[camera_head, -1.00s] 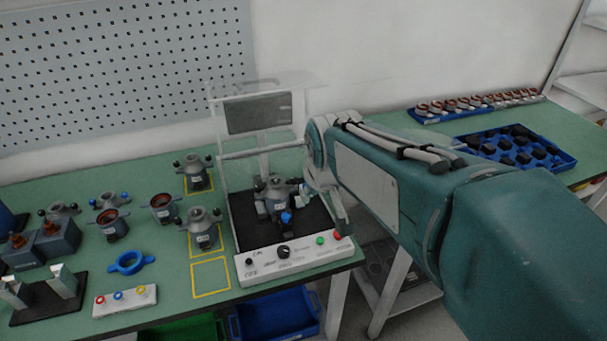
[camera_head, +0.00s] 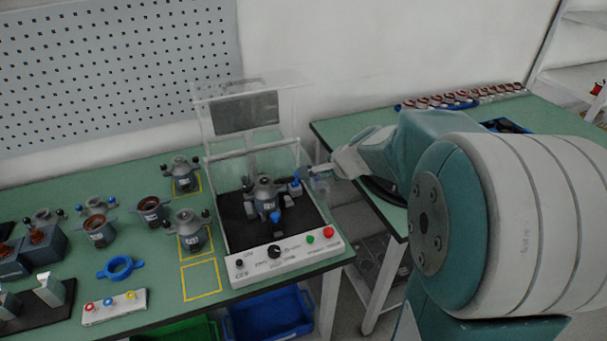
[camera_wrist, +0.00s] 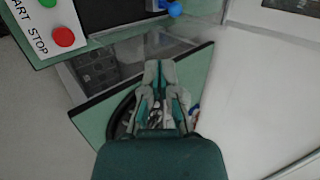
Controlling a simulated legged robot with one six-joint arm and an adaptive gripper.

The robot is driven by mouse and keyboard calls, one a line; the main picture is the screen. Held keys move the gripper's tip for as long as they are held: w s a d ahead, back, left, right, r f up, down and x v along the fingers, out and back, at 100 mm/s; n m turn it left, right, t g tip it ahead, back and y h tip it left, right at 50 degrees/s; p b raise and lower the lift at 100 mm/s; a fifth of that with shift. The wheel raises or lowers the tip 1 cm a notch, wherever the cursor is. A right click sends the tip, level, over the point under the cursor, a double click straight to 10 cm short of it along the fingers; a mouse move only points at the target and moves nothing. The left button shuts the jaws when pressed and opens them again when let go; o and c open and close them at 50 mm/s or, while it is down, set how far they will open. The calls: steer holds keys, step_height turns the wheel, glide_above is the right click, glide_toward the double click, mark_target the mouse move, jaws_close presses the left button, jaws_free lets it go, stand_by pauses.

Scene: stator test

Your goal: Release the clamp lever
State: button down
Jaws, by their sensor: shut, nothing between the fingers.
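A grey motor housing (camera_head: 264,190) sits upright on the black bed of the test station (camera_head: 288,260). A blue-ended clamp lever (camera_head: 295,187) stands at its right side, and another blue-ended part (camera_head: 275,217) is at its front. In the wrist view a blue lever end (camera_wrist: 174,9) shows at the top edge, beyond my fingertips. My gripper (camera_head: 314,174) is just right of the station, near the right blue lever, with a small gap visible in the wrist view. There my gripper (camera_wrist: 160,72) is shut and empty.
The station's clear cover (camera_head: 245,110) stands raised. Red (camera_head: 328,232) and green (camera_head: 312,239) buttons are on its front panel. More housings (camera_head: 188,230) stand to the left on the green table. A second table (camera_head: 340,128) lies right, with a floor gap between.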

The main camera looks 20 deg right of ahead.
glide_toward(297, 179)
step_height(297, 179, down, 2)
steer(key=w, duration=0.1)
steer(key=w+f, duration=0.1)
steer(key=w, duration=0.1)
steer(key=shift+w+a+f, duration=0.1)
steer(key=shift+w+f, duration=0.1)
steer(key=shift+f, duration=0.1)
